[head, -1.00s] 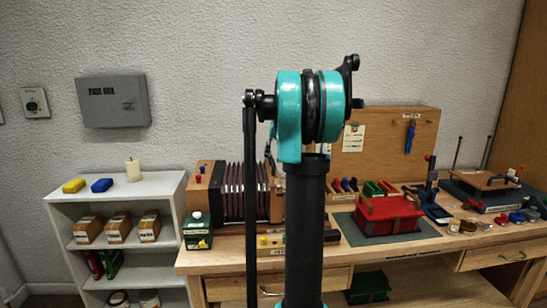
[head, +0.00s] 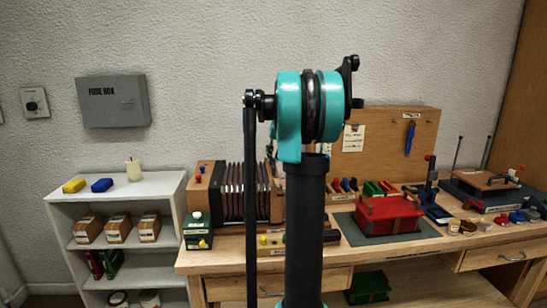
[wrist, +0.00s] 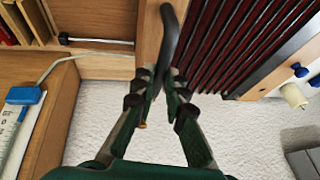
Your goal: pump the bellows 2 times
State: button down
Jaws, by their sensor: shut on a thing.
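The bellows (head: 237,190) stands on the left of the workbench, with dark red pleats between wooden end boards. In the wrist view its pleats (wrist: 225,40) fill the upper right, spread with gaps between them. A black curved handle (wrist: 170,38) sits at the wooden end board (wrist: 149,28) beside the pleats. My gripper (wrist: 162,88) is shut on the lower part of this handle. In the head view my arm hides the gripper, the handle and part of the bellows' right end.
A red box (head: 388,215) on a grey mat lies to the right. A white shelf (head: 150,188) with boxes stands left of the workbench.

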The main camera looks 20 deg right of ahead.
jog(key=s+d, duration=0.3)
jog(key=d, duration=0.8)
jog(key=shift+s+d, duration=0.15)
jog(key=shift+d, duration=0.2)
jog(key=c, duration=1.6)
grip_release()
jog(key=shift+o, duration=0.2)
jog(key=v, duration=1.2)
